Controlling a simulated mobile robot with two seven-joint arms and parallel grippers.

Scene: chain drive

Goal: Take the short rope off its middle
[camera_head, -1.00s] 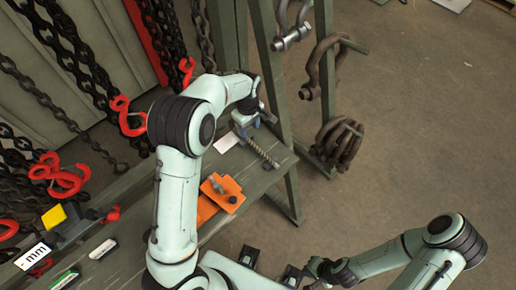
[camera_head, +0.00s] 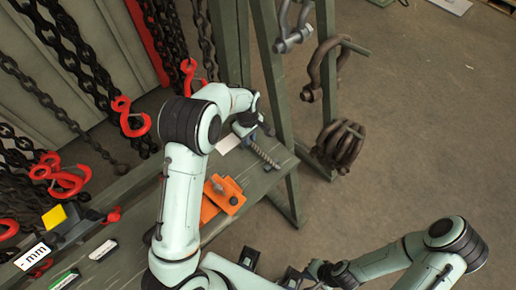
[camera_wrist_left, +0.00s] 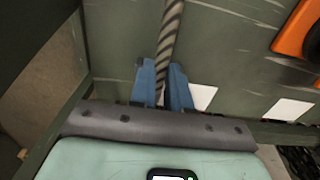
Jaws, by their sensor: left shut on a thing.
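The short rope (camera_head: 264,156) is a thin, striped, twisted piece lying along the far end of the green bench. It also shows in the left wrist view (camera_wrist_left: 171,35), running up from between the fingers. My left gripper (camera_head: 249,135) is at the rope's upper-left end in the head view. In the left wrist view, its blue fingers (camera_wrist_left: 162,75) stand on both sides of the rope and are shut on it.
An orange block (camera_head: 221,196) sits on the bench (camera_head: 261,180) near my left arm. A white card (camera_head: 228,143) lies beside the rope. Chains with red hooks (camera_head: 131,118) hang at the left. Shackles (camera_head: 328,65) hang on the rack at the right.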

